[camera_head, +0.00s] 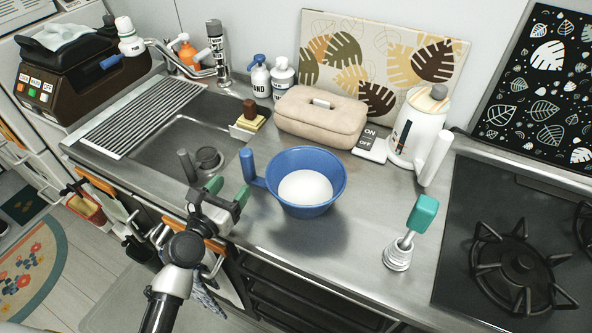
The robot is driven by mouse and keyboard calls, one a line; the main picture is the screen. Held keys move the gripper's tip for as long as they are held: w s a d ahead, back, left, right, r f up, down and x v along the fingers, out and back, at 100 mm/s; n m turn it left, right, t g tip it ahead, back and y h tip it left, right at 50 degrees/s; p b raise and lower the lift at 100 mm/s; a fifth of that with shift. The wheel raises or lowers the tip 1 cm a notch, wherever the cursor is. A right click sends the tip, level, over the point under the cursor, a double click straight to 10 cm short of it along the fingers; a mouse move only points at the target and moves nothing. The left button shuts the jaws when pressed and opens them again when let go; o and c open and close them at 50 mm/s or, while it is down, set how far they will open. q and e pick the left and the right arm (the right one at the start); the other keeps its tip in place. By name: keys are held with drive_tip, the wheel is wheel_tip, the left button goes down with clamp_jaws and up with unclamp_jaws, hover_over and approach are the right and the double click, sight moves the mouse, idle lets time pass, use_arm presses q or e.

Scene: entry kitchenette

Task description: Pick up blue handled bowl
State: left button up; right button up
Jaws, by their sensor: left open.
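The blue handled bowl (333,192) stands upright on the steel counter. Its handle sticks up at its left side, and its inside shows a round white area. My left gripper (228,191) comes in from the lower left. Its jaws are open, with green pads at the fingertips, just left of the bowl near the handle. The jaws look empty, and whether a finger touches the handle cannot be told. My right gripper is not in view.
A sink (170,140) lies left of the bowl. A beige case (320,118) and a white kettle (420,127) stand behind it. The counter in front of the bowl is clear.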

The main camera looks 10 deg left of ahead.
sight(246, 167)
use_arm(q)
drive_tip(key=x, duration=0.4)
drive_tip(key=shift+w+r, duration=0.1)
drive_tip(key=shift+r, duration=0.05)
drive_tip(key=shift+x, duration=3.1)
drive_tip(key=shift+a, duration=0.25)
clamp_jaws()
